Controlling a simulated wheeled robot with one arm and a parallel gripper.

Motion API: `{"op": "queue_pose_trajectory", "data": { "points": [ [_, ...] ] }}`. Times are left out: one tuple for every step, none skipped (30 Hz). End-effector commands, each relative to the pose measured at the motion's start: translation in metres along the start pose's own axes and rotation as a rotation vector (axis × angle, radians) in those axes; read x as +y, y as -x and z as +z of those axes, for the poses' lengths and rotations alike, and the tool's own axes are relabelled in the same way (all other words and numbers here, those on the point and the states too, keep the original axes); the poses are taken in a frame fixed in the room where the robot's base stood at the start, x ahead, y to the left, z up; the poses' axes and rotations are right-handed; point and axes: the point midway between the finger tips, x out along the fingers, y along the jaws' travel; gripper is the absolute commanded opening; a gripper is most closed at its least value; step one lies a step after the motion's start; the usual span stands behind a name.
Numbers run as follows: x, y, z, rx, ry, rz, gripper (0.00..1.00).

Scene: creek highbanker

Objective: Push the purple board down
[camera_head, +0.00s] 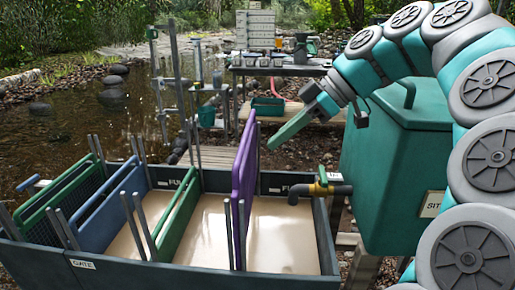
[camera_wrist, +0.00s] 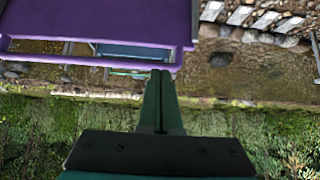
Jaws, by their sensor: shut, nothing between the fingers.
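The purple board (camera_head: 244,178) stands upright between grey posts in the dark sluice box (camera_head: 200,276), and its top rises well above the box walls. In the wrist view the purple board (camera_wrist: 100,25) fills the upper left, close to my fingers. My gripper (camera_head: 271,146) is shut and empty, just right of the board's upper part in the head view. In the wrist view the two green fingers of my gripper (camera_wrist: 161,75) lie together, with their tips near the board's lower right corner. I cannot tell whether they touch it.
Green (camera_head: 178,222) and blue (camera_head: 110,210) boards stand in slots to the left. A valve pipe (camera_head: 318,189) sits at the box's right end, beside a teal tank (camera_head: 400,165). A bench with containers (camera_head: 280,70) stands behind. Open air lies above the box.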

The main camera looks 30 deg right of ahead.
Motion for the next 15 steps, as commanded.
{"op": "queue_pose_trajectory", "data": {
  "points": [
    [-0.001,-0.004,0.000,-0.001,-0.001,-0.001,0.00],
    [0.000,-0.006,0.000,-0.001,-0.001,0.000,0.00],
    [0.000,-0.010,0.000,-0.001,-0.001,0.001,0.00],
    [0.000,-0.013,0.000,-0.001,-0.002,0.000,0.00],
    [-0.001,-0.017,0.000,-0.002,-0.003,-0.002,0.00],
    [-0.002,-0.022,0.000,-0.003,-0.004,-0.004,0.00],
    [-0.002,-0.026,0.000,-0.004,-0.003,-0.004,0.00],
    [-0.001,-0.030,0.000,-0.004,-0.003,-0.002,0.00],
    [-0.001,-0.035,-0.001,-0.004,-0.002,0.000,0.00],
    [-0.001,-0.040,-0.001,-0.004,-0.002,-0.002,0.00],
    [-0.002,-0.044,0.000,-0.004,-0.003,-0.004,0.00],
    [-0.002,-0.049,0.000,-0.004,-0.003,-0.005,0.00],
    [-0.002,-0.053,-0.001,-0.003,-0.003,-0.003,0.00],
    [-0.001,-0.057,-0.001,-0.003,-0.003,0.000,0.00],
    [-0.001,-0.062,-0.001,-0.003,-0.003,-0.001,0.00]
  ]
}}
